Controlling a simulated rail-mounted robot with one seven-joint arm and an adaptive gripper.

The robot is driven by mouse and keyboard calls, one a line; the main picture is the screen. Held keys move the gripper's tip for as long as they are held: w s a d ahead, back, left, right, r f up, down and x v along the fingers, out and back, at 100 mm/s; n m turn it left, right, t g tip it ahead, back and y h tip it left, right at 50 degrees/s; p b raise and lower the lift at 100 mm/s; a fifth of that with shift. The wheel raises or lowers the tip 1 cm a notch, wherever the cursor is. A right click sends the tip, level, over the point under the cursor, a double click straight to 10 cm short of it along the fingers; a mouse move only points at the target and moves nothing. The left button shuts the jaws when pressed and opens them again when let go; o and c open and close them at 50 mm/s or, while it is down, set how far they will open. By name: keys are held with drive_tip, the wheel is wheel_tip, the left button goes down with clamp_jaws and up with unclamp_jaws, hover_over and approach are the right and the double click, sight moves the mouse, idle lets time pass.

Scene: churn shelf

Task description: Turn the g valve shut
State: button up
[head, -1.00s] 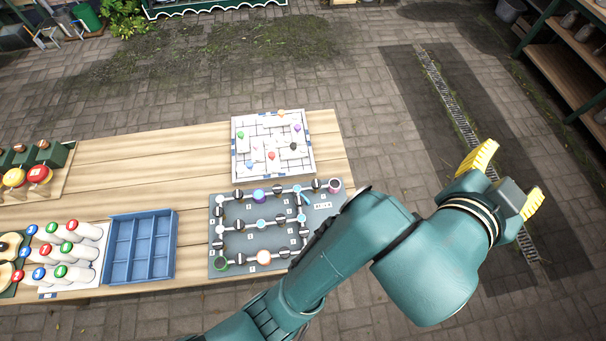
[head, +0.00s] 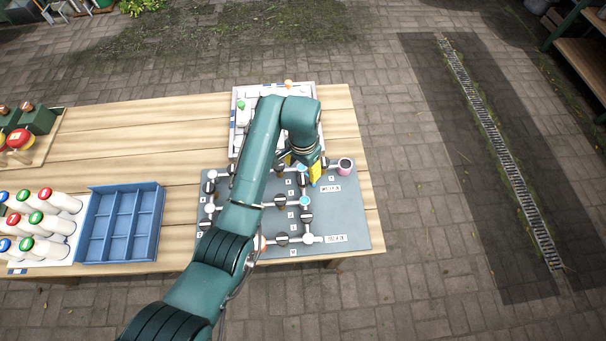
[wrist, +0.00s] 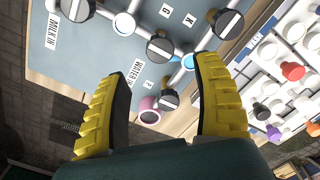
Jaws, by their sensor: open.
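The grey valve panel (head: 345,222) lies on the table, with pipes and several black knobs with white bars. In the wrist view a small G label (wrist: 173,33) sits next to a black knob (wrist: 159,48), which looks like the g valve. Which way its bar points relative to its pipe is hard to tell. My gripper (head: 302,171) is over the panel's upper part. In the wrist view my gripper (wrist: 162,72) is open and empty, and the knob shows beyond and between its yellow fingertips. Another black knob (wrist: 168,98) also shows between the fingers.
A white maze board (head: 237,150) with coloured pegs lies just behind the panel. A blue divided tray (head: 122,222) and several bottles (head: 40,222) are on the left. My arm covers the panel's left middle.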

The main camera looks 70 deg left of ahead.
sight(303, 180)
wheel_tip(303, 180, down, 8)
drive_tip(key=shift+r+b, duration=0.1)
drive_tip(key=shift+b, duration=0.25)
clamp_jaws()
